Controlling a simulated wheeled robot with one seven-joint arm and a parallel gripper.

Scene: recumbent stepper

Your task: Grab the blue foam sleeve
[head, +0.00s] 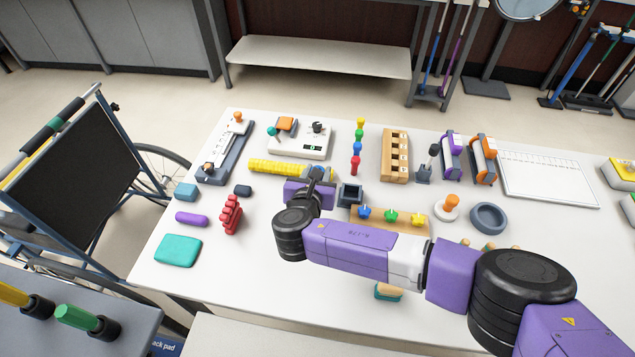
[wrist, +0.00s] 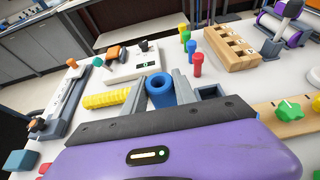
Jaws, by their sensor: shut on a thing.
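The blue foam sleeve (wrist: 157,99), a short hollow tube with its open end showing, is between my gripper's two grey fingers in the wrist view. My gripper (wrist: 163,82) is shut on it. In the head view my gripper (head: 319,172) is over the middle of the white table, and most of the sleeve is hidden behind the fingers and wrist. I cannot tell whether the sleeve touches the table.
A yellow ribbed tube (head: 275,167) lies close to the left of my gripper. A dark square cup (head: 350,195) stands close on the right.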

